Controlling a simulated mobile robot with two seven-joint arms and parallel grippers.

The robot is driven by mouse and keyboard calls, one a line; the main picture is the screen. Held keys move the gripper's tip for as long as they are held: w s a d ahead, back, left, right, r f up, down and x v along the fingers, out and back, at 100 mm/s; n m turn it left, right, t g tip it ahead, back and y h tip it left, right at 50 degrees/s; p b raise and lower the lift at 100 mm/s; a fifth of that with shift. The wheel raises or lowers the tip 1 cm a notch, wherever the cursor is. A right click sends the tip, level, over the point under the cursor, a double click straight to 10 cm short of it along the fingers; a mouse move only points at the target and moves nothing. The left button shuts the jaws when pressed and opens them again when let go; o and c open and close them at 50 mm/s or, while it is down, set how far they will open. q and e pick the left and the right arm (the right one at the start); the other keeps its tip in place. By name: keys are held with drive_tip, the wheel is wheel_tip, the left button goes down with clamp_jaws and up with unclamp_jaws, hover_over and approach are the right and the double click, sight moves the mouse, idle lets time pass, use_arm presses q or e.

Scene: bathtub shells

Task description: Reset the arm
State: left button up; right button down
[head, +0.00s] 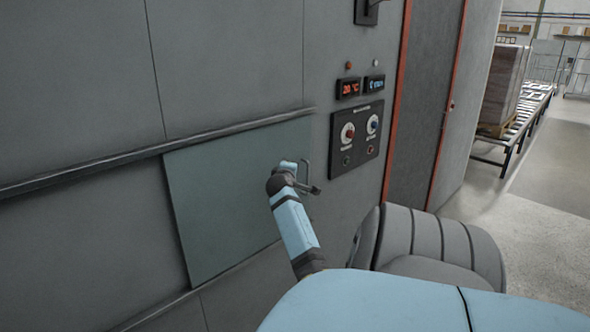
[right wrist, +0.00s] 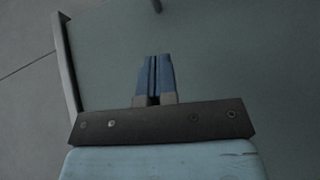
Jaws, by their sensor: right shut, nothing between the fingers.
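The task names no object. A light blue arm of mine reaches up to a flat grey-green panel (head: 215,200) on the dark grey wall. Its end is beside the thin metal handle (head: 306,172) at the panel's right side; whether they touch cannot be told. In the right wrist view my right gripper (right wrist: 157,58) has its blue fingers together, with nothing visible between them. The grey-green panel (right wrist: 235,70) fills most of the background there, with a raised edge or bar (right wrist: 66,65) to the left. My left gripper is not in view.
Right of the handle is a control plate (head: 357,139) with knobs, below two small displays (head: 348,87). A rail (head: 90,168) runs along the wall. A rounded grey object (head: 430,245) stands low right. Farther right are a roller conveyor (head: 510,130) and open floor (head: 535,210).

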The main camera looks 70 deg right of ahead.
drive_tip(key=a, duration=0.4)
drive_tip(key=shift+s+a+r, duration=0.1)
drive_tip(key=shift+s+r, duration=0.1)
drive_tip(key=shift+r, duration=0.05)
